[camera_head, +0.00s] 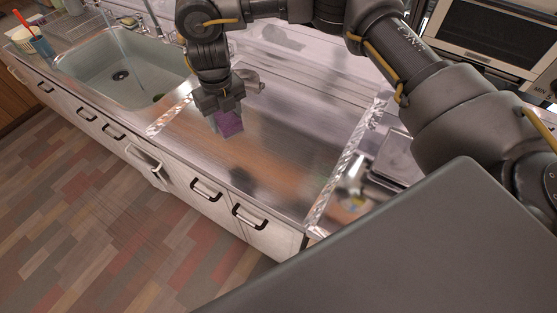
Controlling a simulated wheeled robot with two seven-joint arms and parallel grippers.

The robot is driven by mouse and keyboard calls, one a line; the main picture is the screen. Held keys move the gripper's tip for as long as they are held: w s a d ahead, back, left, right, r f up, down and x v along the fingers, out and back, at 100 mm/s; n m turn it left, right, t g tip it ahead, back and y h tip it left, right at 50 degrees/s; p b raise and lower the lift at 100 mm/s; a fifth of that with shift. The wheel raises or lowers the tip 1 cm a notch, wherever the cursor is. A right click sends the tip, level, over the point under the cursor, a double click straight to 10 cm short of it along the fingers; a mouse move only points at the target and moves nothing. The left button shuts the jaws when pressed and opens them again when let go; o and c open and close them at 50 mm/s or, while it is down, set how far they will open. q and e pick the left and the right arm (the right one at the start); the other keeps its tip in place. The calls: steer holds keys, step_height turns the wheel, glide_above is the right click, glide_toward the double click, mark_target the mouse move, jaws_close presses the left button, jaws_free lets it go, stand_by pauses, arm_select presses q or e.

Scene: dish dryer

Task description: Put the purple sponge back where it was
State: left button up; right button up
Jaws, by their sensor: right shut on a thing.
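The purple sponge (230,125) is between the fingers of my right gripper (226,112), which is shut on it. The gripper points down over the shiny metal counter (270,150), to the right of the sink. I cannot tell whether the sponge touches the counter or hangs just above it. My left gripper is not in view.
A sink (125,85) with a faucet (148,32) is at the left. Cups (40,46) stand beyond it at the far left. A metallic object (372,180) lies at the right end of the counter. An oven (490,40) is at the back right.

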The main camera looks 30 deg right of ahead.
steer(key=s+d+f+p, duration=0.35)
steer(key=s+d, duration=0.25)
steer(key=d, duration=0.2)
glide_above(279, 163)
steer(key=f, duration=0.5)
steer(key=shift+w+a, duration=0.35)
steer(key=shift+a, duration=0.05)
steer(key=shift+s+d+f, duration=0.4)
steer(key=shift+d+f, duration=0.05)
steer(key=shift+f, duration=1.8)
steer(key=o, duration=1)
step_height(279, 163, up, 12)
steer(key=shift+r, duration=0.1)
